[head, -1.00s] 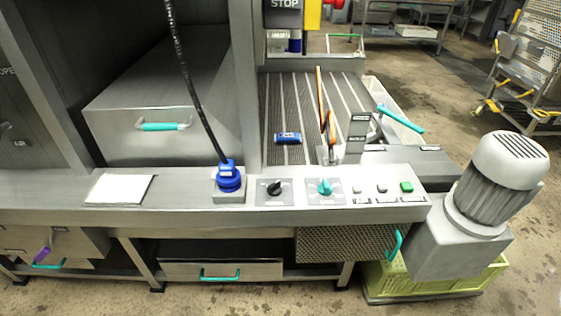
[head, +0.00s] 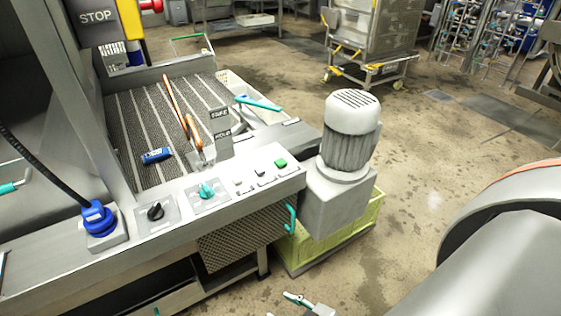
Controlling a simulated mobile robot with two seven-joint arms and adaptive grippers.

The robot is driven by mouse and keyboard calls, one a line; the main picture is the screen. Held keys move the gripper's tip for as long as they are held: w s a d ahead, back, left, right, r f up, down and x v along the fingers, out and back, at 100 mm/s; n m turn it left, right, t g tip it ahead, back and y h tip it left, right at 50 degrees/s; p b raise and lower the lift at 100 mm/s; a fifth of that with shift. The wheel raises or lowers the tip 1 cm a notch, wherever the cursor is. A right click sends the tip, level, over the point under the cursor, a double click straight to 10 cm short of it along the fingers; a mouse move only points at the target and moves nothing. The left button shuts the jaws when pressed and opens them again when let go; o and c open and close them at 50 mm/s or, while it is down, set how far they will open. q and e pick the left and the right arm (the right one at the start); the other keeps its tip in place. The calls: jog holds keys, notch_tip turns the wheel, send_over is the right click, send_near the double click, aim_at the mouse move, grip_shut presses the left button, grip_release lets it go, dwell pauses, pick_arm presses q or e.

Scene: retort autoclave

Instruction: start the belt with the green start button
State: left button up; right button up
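The green start button (head: 281,163) sits at the right end of the control panel (head: 232,205), beside a grey and a dark button. The belt (head: 160,125) is a dark mesh bed with pale strips behind the panel. A blue object (head: 157,155) and an orange-handled tool (head: 184,112) lie on it.
A motor (head: 350,140) stands right of the panel above a yellow-green crate (head: 330,240). A blue plug with a black cable (head: 98,218) is at the panel's left. Floor is open to the right.

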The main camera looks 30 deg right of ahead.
jog(key=shift+c, duration=0.5)
jog(key=shift+f, duration=0.1)
grip_shut()
dwell(0.8)
